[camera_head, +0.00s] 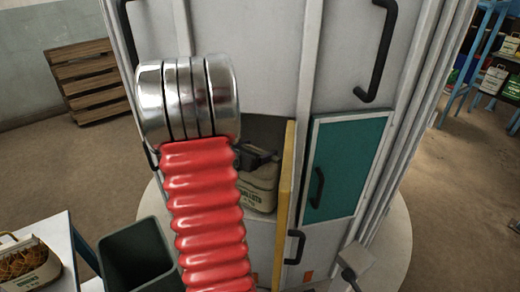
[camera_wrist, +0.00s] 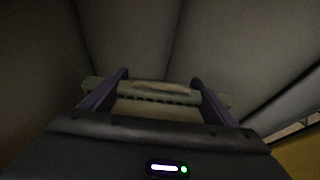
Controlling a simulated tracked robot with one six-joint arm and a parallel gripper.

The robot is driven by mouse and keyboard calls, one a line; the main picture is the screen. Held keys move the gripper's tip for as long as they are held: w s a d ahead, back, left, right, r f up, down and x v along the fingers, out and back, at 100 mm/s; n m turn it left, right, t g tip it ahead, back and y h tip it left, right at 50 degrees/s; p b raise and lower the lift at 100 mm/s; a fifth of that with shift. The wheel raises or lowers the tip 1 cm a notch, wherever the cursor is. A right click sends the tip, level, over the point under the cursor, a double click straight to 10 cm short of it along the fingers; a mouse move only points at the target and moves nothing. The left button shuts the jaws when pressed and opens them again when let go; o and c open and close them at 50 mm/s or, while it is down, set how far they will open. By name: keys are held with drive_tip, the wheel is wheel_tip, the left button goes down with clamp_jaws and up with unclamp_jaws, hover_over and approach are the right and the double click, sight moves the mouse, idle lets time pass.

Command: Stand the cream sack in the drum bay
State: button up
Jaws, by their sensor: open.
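The cream sack (camera_head: 258,190) with dark print stands roughly upright inside the open bay of the drum (camera_head: 270,60). My arm hides its left part. My gripper (camera_head: 257,157) is inside the bay at the sack's top. In the wrist view, the two fingers of my gripper (camera_wrist: 160,80) are apart, one towards each side of the sack's stitched top (camera_wrist: 160,97). I cannot tell whether they touch it. The bay's dark walls close around the gripper there.
The bay's yellow door (camera_head: 285,195) stands open just right of the gripper. A teal door (camera_head: 345,165) is shut beside it. A dark bin (camera_head: 140,255) and a white table (camera_head: 50,235) with another sack (camera_head: 28,265) stand at lower left. A wooden pallet (camera_head: 85,80) leans behind.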

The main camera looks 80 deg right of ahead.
drive_tip(key=v, duration=1)
drive_tip(key=shift+a, duration=0.3)
drive_tip(key=shift+w+r, duration=0.1)
drive_tip(key=w+a+r+m+t+y, duration=0.2)
drive_tip(key=w+a+m+t+y, duration=0.1)
drive_tip(key=a, duration=1.3)
drive_tip(key=w+a+r+m+t+y, duration=0.3)
drive_tip(key=w+a+m+y, duration=0.2)
drive_tip(key=a, duration=1.2)
drive_tip(key=w+a+r+m+t+y, duration=0.3)
drive_tip(key=a+m, duration=0.3)
drive_tip(key=a, duration=1.1)
drive_tip(key=shift+w+a+t+y, duration=0.25)
drive_tip(key=shift+w+t+y, duration=0.25)
drive_tip(key=shift+w+y, duration=0.35)
